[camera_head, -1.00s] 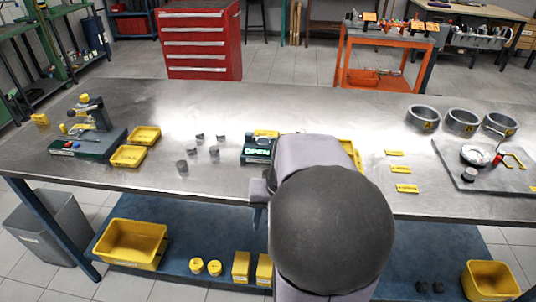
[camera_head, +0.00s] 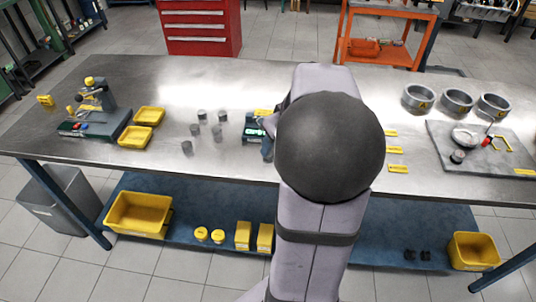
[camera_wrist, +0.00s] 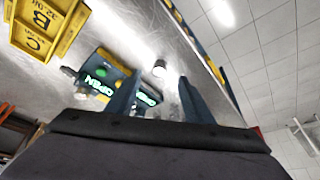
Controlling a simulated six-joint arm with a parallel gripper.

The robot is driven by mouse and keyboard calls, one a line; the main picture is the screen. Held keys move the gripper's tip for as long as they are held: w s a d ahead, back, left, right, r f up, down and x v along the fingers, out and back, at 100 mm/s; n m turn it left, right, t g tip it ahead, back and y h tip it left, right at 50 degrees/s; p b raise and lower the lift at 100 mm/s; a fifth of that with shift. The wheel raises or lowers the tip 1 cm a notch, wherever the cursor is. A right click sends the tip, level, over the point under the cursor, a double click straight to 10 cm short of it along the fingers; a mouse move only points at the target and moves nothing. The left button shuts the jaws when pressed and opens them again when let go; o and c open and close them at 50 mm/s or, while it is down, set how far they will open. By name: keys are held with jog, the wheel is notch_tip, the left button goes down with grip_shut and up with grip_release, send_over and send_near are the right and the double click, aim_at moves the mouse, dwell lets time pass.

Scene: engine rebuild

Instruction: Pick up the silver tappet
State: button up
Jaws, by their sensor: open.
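Several small grey metal cylinders stand loosely grouped on the bench in the head view, left of my arm; the front one (camera_head: 187,147) and another (camera_head: 217,133) look alike, and I cannot tell which is the silver tappet. One pale cylinder (camera_wrist: 160,68) shows in the wrist view beyond my fingertips. My gripper (camera_wrist: 158,84) is open, its two blue fingers spread with no part held between them. In the head view my arm mostly hides the gripper.
Yellow bins (camera_head: 135,137) lie left of the cylinders. Grey rings (camera_head: 457,101) and a plate (camera_head: 500,165) are at the right. Bench around the cylinders is clear.

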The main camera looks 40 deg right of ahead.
jog(key=shift+w+p+x, duration=0.2)
jog(key=shift+p+x, duration=0.3)
jog(key=shift+x, duration=1.35)
jog(key=shift+w+p+x, duration=0.15)
jog(key=shift+p+x, duration=0.3)
jog(key=shift+x, duration=1.4)
jog(key=shift+r, duration=0.2)
jog(key=c, duration=1.1)
